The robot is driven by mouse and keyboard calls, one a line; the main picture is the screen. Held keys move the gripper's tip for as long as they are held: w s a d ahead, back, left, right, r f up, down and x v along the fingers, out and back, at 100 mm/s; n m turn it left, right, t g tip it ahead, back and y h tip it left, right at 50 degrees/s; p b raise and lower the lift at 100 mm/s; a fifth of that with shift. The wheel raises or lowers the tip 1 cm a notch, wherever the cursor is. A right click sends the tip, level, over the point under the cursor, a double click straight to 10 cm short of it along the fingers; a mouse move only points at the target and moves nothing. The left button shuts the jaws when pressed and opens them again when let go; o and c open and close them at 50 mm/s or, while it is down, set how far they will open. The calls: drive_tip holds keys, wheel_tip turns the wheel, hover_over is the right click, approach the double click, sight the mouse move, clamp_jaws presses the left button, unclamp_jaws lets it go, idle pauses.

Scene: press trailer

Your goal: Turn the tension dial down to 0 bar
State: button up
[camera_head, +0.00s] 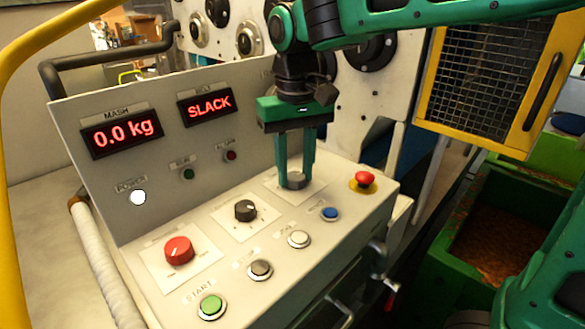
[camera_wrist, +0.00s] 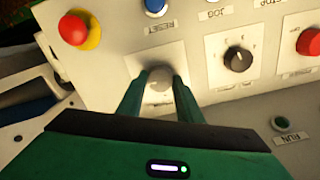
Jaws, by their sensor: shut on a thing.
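My gripper (camera_head: 296,174) points down at the sloped control panel, its two green fingers shut on a grey dial (camera_head: 294,181). In the wrist view the pale grey dial (camera_wrist: 158,88) sits between the fingertips on its own white plate. I take it to be the tension dial, but its label cannot be read. The fingers cover its sides and its pointer cannot be made out. The red display (camera_head: 208,104) on the upright panel reads SLACK.
Beside the grey dial are a black knob (camera_head: 245,210), a blue button (camera_head: 330,213) and a red mushroom button (camera_head: 364,179). A red knob (camera_head: 179,250) and a green START button (camera_head: 211,306) are nearer the front.

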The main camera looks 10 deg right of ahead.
drive_tip(key=n, duration=1.4)
drive_tip(key=shift+d, duration=0.1)
drive_tip(key=shift+n, duration=1.9)
drive_tip(key=o, duration=1)
drive_tip(key=shift+o, duration=0.2)
drive_tip(key=shift+r, duration=0.1)
